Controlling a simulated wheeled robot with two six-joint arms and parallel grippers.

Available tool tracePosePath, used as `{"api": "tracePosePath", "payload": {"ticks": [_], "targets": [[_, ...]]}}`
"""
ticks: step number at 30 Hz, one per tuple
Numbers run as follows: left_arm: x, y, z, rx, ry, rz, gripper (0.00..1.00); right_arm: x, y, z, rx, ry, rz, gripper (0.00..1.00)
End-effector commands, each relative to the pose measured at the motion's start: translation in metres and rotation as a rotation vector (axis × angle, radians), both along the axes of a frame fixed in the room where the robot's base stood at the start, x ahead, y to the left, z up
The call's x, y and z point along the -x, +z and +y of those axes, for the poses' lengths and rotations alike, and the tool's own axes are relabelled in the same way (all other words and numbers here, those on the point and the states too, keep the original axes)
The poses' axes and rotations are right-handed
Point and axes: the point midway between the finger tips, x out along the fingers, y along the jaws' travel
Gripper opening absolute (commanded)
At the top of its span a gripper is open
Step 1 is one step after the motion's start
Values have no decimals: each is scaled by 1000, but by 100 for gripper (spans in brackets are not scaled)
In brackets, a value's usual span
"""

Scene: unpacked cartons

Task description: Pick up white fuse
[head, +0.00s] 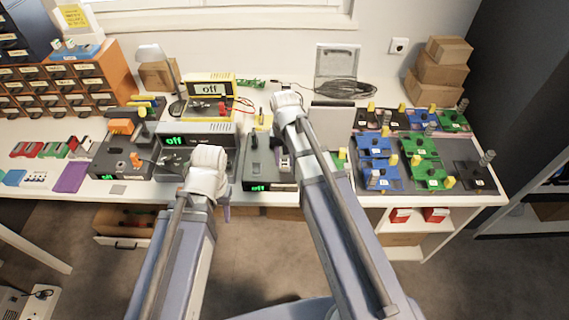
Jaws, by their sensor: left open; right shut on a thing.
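My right gripper (284,163) hangs below its white wrist joint, over the dark device with a green display (258,188) at the table's front middle. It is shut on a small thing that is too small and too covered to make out. My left gripper (227,212) is open and mostly hidden by its own arm, near the table's front edge, with a purple-grey part showing. I cannot clearly make out a white fuse. A small pale piece (375,178) stands on a blue board at the right, but I cannot tell what it is.
Blue, green and black circuit boards (430,178) with yellow and grey parts fill the right of the table. Testers reading "off" (183,141) stand left of middle. An orange drawer cabinet (95,82) stands back left. Cardboard boxes (439,72) are stacked back right. An open drawer (122,242) juts out front left.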

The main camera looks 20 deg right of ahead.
Motion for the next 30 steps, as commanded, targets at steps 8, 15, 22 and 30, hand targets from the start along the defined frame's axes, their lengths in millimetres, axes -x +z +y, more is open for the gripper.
{"api": "tracePosePath", "payload": {"ticks": [8, 15, 22, 30], "targets": [[0, 0, 0, 0, 0, 0, 50, 0, 0, 0, 0, 0, 0, 0], [0, 0, 0, 0, 0, 0, 50, 0, 0, 0, 0, 0, 0, 0], [0, 1, 0, 0, 0, 0, 50, 0, 1, 0, 0, 0, 0, 0], [0, 19, 0, 0, 0, 0, 50, 0, 19, 0, 0, 0, 0, 0]]}}
